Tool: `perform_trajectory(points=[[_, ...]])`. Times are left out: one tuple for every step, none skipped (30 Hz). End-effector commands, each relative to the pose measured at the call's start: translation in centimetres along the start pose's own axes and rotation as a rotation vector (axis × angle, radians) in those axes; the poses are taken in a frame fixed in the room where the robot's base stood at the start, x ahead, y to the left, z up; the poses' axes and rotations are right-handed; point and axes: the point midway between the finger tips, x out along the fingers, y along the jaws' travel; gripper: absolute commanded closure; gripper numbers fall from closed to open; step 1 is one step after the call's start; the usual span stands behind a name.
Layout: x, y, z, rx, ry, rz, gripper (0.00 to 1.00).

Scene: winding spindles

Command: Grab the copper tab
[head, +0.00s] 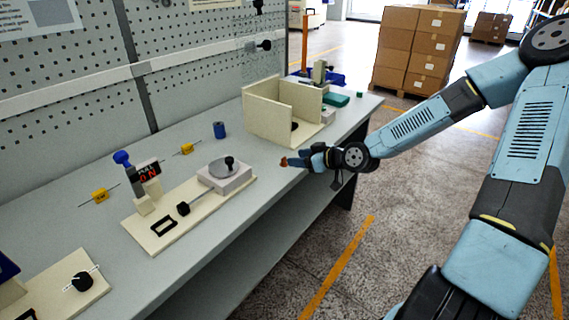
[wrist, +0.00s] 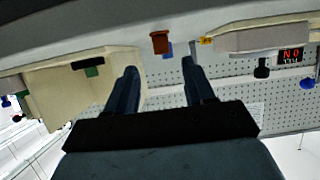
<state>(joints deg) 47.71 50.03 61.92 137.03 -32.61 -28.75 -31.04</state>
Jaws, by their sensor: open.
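The copper tab (head: 284,162) is a small brown-red piece near the bench's front edge, right at the tips of my gripper (head: 292,161) in the head view. In the wrist view, which looks upside down, the copper tab (wrist: 160,42) stands out from the bench edge. It lies beyond the fingertips and roughly centred between them. My gripper (wrist: 159,72) is open, its two dark blue fingers apart with nothing between them. A gap shows between the fingertips and the tab in the wrist view. The tab's base is hard to make out.
A cream open box (head: 262,122) stands on the bench behind the gripper. A cream board with a round grey turntable (head: 224,168) and a red-lit display (head: 149,173) lies to the left. A blue cylinder (head: 219,130) stands behind. The bench top around the tab is clear.

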Motion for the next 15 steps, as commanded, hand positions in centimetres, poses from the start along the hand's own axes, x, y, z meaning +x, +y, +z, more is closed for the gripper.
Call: perform_trajectory(points=[[0.7, 0.0, 0.0, 0.001, 0.001, -0.002, 0.47], [0.9, -0.1, 0.0, 0.001, 0.000, -0.002, 0.47], [1.3, -0.1, 0.0, 0.002, 0.000, -0.002, 0.47], [1.5, -0.1, 0.0, 0.002, 0.000, -0.001, 0.47], [1.7, 0.0, 0.0, 0.001, 0.000, -0.001, 0.47], [1.9, 0.0, 0.0, 0.001, 0.000, 0.000, 0.47], [2.0, 0.0, 0.0, 0.000, 0.000, 0.000, 0.47], [2.1, 0.0, 0.0, 0.000, 0.000, 0.000, 0.47], [2.2, 0.0, 0.0, 0.000, 0.000, 0.000, 0.47], [2.3, 0.0, 0.0, 0.000, 0.000, 0.000, 0.47], [2.4, 0.0, 0.0, 0.000, 0.000, 0.000, 0.47], [2.6, -0.1, 0.1, 0.000, -0.001, -0.001, 0.47], [2.9, -0.1, 0.1, 0.001, -0.001, -0.001, 0.47], [3.1, -0.1, 0.1, 0.002, -0.001, -0.001, 0.47], [3.6, -0.3, 0.1, 0.002, -0.001, -0.002, 0.47]])
